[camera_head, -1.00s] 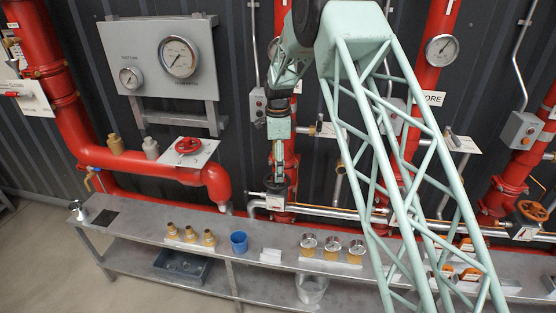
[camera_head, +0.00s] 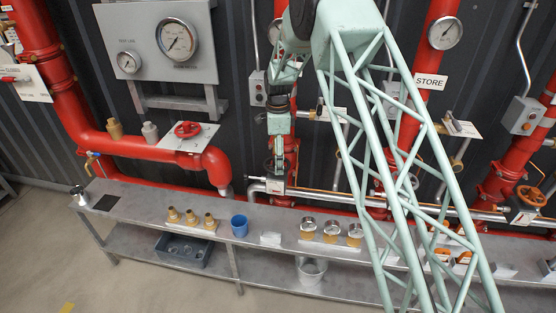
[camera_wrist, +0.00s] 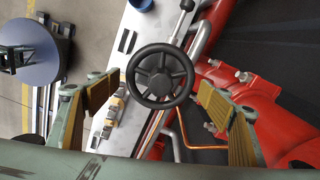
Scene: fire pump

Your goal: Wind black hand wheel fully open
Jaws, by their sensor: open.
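The black hand wheel (camera_wrist: 160,77) is a round spoked wheel, seen face-on in the middle of the wrist view. In the head view the wheel (camera_head: 275,165) is small and dark, on the valve at the silver pipe, and partly covered by my gripper. My gripper (camera_wrist: 157,86) is open, with one ribbed tan finger pad on each side of the wheel in the wrist view. The pads look apart from the rim, with nothing between them but the view of the wheel. In the head view my gripper (camera_head: 279,143) hangs just above the wheel.
A red hand wheel (camera_head: 187,129) is on the left pipe, an orange one (camera_head: 531,195) at right. Red pipes stand close to my gripper.

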